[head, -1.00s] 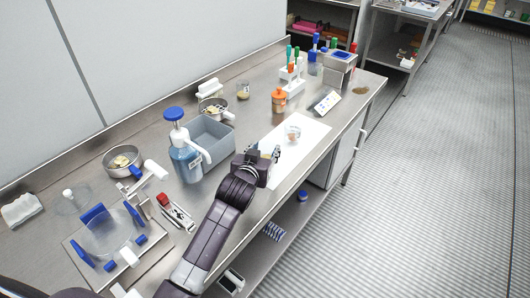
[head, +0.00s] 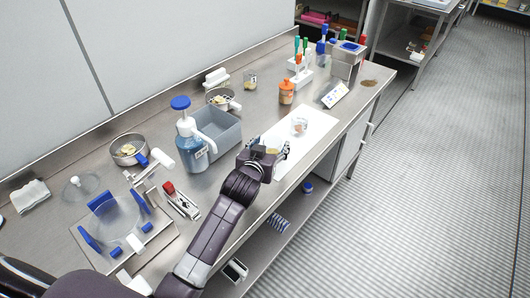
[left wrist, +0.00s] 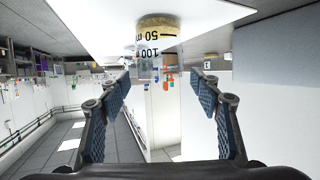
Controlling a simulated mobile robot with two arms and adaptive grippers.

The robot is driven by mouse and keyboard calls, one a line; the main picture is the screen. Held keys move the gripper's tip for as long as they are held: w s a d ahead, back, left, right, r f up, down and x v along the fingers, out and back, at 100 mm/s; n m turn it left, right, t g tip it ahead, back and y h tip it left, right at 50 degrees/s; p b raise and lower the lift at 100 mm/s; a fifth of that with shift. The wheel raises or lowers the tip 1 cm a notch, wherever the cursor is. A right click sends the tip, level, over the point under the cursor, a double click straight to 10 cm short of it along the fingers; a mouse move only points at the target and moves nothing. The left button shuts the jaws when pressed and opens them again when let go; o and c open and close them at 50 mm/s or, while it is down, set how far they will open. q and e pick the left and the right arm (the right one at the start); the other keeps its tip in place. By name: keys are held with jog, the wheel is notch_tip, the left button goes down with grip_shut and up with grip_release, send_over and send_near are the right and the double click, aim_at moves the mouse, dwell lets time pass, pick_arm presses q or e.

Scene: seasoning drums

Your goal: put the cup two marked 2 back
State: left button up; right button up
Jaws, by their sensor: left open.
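A small clear cup (head: 299,126) stands on a white mat (head: 319,124) on the steel counter. In the left wrist view the clear cup (left wrist: 156,48) with black volume marks and a tan content shows upside down, between and beyond the fingers. I cannot read a 2 on it. My left gripper (head: 268,151) is open and empty over the near end of the mat, short of the cup. Its spread fingers also show in the left wrist view (left wrist: 165,108). Another small cup (head: 250,79) stands near the wall. My right gripper is not in view.
An orange-capped jar (head: 286,93) stands behind the mat, near a white rack (head: 301,76) of coloured-handled tools. A grey bin (head: 217,130) and a blue-topped pump bottle (head: 190,140) stand left of the gripper. A small tilted panel (head: 334,94) lies right of the jar.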

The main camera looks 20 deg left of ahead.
pick_arm(q)
jog(key=v, duration=1.1)
jog(key=shift+b, duration=0.45)
jog(key=shift+s, duration=0.15)
